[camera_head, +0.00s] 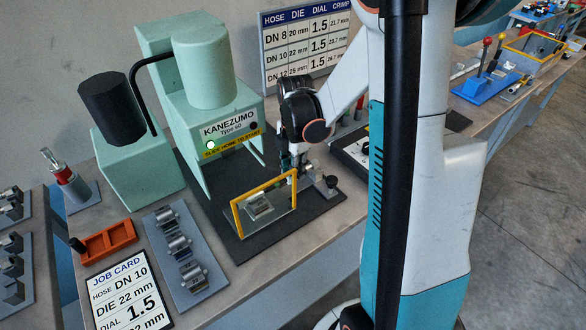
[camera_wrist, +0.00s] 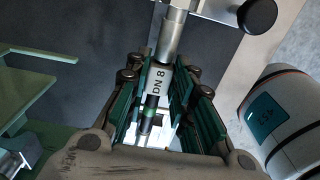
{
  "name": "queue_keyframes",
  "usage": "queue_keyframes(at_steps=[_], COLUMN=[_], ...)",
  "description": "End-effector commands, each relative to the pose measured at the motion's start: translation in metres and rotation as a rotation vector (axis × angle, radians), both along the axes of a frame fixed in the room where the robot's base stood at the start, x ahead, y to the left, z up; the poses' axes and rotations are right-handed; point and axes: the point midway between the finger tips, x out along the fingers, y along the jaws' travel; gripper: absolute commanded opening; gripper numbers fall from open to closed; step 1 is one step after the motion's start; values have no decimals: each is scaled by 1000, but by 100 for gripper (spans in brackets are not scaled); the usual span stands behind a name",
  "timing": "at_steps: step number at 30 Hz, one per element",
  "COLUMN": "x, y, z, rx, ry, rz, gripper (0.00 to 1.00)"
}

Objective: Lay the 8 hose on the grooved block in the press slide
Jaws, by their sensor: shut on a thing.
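My gripper (camera_wrist: 157,88) is shut on a hose (camera_wrist: 158,80) whose white band reads DN 8. A bright metal end (camera_wrist: 174,38) runs up the wrist view from the band, and a dark, green-ringed part lies between the fingers. In the head view my gripper (camera_head: 292,162) is low beside the press, behind the yellow frame at its right end. The grooved block (camera_head: 260,207) sits on the press slide inside the yellow frame (camera_head: 238,222), apart from my gripper. The hose is mostly hidden in the head view; I cannot tell whether it touches anything.
The green press (camera_head: 205,75) stands behind the slide, with its green lamp lit. A black knob (camera_head: 331,181) on a metal fitting is close right of my gripper. A die rack (camera_head: 183,262), an orange tray (camera_head: 106,243) and a DN 10 job card (camera_head: 128,292) lie left.

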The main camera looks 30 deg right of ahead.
Motion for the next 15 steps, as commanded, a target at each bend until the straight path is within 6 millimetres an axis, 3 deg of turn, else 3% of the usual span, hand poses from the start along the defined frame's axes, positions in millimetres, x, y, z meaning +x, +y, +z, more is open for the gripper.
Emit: queue_keyframes(at_steps=[15], x=[0], y=[0], z=[-6], rx=[0], ry=[0], rz=[0], gripper=[0])
